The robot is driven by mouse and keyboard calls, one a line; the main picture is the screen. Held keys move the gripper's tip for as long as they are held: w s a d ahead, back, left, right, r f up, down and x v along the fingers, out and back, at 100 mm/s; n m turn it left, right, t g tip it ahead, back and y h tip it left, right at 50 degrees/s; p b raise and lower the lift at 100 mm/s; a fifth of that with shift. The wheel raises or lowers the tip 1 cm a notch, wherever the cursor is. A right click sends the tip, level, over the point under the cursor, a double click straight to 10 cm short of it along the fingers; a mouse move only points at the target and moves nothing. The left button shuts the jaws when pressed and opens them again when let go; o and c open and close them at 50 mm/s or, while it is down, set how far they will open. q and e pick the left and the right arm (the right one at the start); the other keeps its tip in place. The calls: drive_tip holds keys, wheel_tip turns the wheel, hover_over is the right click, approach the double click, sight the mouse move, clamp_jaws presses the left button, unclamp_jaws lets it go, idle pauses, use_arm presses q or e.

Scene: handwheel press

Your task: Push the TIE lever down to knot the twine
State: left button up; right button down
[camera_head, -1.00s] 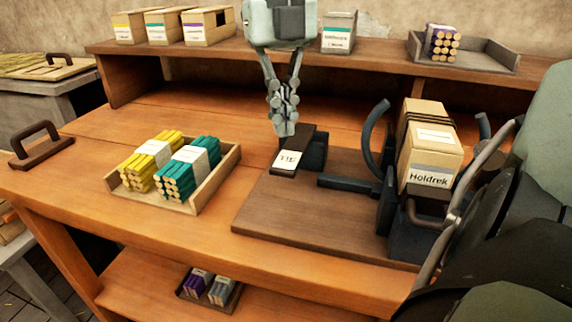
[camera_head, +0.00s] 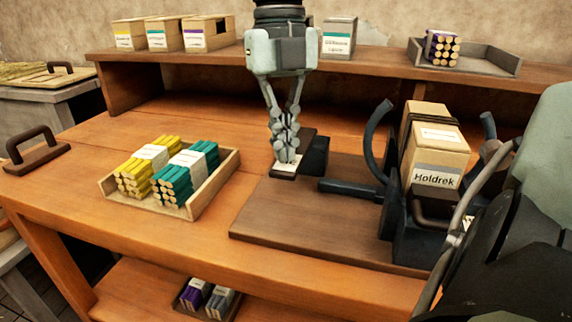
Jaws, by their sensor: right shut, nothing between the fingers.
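The TIE lever (camera_head: 306,146) is a dark block with a white label at its near end, on the left part of the press's brown base board (camera_head: 290,222). My right gripper (camera_head: 286,158) points down from above, shut and empty, with its fingertips at the lever's label end. They seem to touch it, and they cover part of the label and its lettering. A box marked Holdrek (camera_head: 437,177) with dark bands around its upper part sits in the press (camera_head: 412,240) on the right. My left gripper is out of view.
A tray (camera_head: 222,179) with yellow and teal stick bundles stands left of the board. A curved dark handwheel part (camera_head: 371,135) rises left of the box. Label boxes (camera_head: 208,34) stand on the back shelf. My own arm fills the right edge.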

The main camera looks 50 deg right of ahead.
sight(285, 163)
drive_tip(key=shift+f, duration=0.1)
wheel_tip(285, 163, down, 4)
drive_tip(key=b, duration=0.4)
drive_tip(key=shift+f, duration=0.2)
drive_tip(key=shift+r, duration=0.15)
